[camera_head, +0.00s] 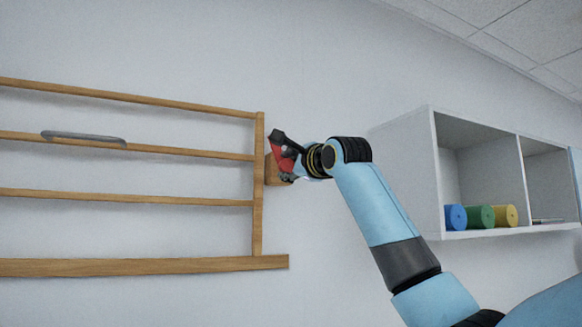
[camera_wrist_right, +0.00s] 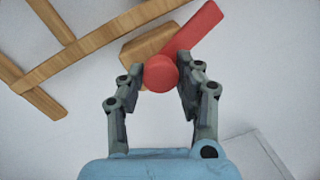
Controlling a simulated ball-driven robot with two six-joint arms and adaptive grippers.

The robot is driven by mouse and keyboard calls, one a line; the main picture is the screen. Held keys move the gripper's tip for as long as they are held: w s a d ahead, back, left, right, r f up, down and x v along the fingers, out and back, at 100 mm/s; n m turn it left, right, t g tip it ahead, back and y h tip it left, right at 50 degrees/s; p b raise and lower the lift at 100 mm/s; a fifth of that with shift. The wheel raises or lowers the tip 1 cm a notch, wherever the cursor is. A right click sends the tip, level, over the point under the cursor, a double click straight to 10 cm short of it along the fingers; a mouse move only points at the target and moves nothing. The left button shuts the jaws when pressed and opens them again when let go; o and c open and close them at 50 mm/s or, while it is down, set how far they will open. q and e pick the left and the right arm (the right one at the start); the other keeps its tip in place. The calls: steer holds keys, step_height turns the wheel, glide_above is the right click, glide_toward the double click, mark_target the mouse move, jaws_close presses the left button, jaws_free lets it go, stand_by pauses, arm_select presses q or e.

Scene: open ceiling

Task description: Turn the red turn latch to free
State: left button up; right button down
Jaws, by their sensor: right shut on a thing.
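The red turn latch (camera_head: 284,161) sits on a small wooden block (camera_head: 272,175) on the wall, at the right end of the wooden rail frame. In the right wrist view the latch shows a round red knob (camera_wrist_right: 160,72) and a red bar (camera_wrist_right: 196,29) that slants up to the right, past the wooden block (camera_wrist_right: 147,44). My right gripper (camera_head: 287,148) is at the latch, shut on it, with its fingers on either side of the knob. In the head view the gripper partly hides the latch. My left gripper is not in view.
The wooden rail frame (camera_head: 259,190) fills the left, with a grey handle (camera_head: 84,137) on one rail. A white wall shelf (camera_head: 432,180) at the right holds blue, green and yellow rolls (camera_head: 480,216). Bare wall lies between frame and shelf.

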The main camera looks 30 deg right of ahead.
steer(key=m, duration=0.3)
steer(key=shift+h+b, duration=0.3)
steer(key=shift+b, duration=0.05)
steer(key=shift+m, duration=0.7)
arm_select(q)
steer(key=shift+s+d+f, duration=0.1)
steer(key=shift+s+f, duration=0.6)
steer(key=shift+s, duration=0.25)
arm_select(e)
steer(key=shift+f+m, duration=0.1)
steer(key=shift+m, duration=0.2)
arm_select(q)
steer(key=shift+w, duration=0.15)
arm_select(e)
steer(key=c, duration=0.9)
jaws_free()
steer(key=shift+d, duration=0.1)
steer(key=s, duration=0.4)
steer(key=s+a+f, duration=0.1)
steer(key=s, duration=0.7)
steer(key=shift+a+f, duration=0.15)
steer(key=shift+a, duration=0.1)
